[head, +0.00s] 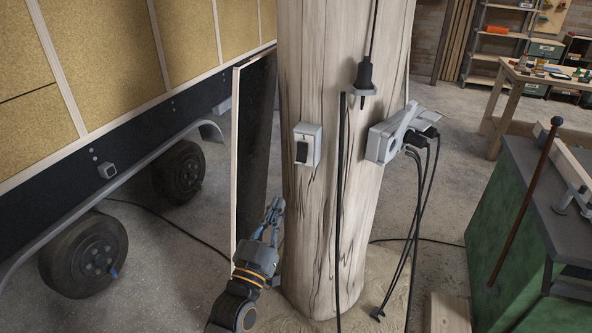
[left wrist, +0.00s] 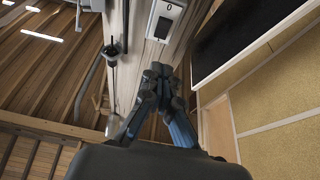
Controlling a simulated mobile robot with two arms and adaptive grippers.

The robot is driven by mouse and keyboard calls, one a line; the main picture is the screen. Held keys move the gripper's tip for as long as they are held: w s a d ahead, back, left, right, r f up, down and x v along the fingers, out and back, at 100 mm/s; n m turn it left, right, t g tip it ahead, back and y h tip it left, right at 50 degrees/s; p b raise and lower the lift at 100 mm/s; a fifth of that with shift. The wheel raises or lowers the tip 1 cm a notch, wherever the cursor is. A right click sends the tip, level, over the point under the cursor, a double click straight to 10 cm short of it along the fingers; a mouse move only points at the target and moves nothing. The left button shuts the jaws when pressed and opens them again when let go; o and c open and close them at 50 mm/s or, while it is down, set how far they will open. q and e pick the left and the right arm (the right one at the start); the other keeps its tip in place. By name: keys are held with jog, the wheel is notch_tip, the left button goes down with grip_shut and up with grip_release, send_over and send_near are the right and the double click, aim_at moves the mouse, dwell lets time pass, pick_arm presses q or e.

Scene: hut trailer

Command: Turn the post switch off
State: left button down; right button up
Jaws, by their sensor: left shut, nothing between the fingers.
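The post switch (head: 307,145) is a pale box with a black rocker, fixed to the near face of a thick wooden post (head: 330,225). In the left wrist view the switch (left wrist: 167,20) shows at the top, with a "0" mark on its plate by the dark rocker. My left gripper (head: 276,206) is shut and empty. It is below and to the left of the switch in the head view, apart from it. In the left wrist view its fingertips (left wrist: 157,72) point up toward the switch, with a gap between. My right gripper is not in view.
An outlet box (head: 385,141) with plugs and hanging cables is on the post's right side. A black plug (head: 365,78) hangs above a thin dark rod. A framed dark panel (head: 253,140) stands left of the post. A green cabinet (head: 510,220) stands at right.

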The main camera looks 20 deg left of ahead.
pick_arm(q)
jog(key=p, duration=0.3)
send_near(301, 159)
notch_tip(301, 159, up, 4)
jog(key=w, duration=0.3)
jog(key=w+f+p, duration=0.1)
jog(key=w, duration=0.1)
jog(key=shift+w+f, duration=0.1)
jog(key=shift+f, duration=0.1)
jog(key=shift+w+f, duration=0.1)
jog(key=shift+w, duration=0.05)
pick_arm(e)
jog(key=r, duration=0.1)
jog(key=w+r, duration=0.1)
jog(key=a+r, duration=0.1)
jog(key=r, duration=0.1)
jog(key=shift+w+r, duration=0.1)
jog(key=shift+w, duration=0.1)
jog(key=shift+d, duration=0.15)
pick_arm(q)
jog(key=shift+f, duration=0.1)
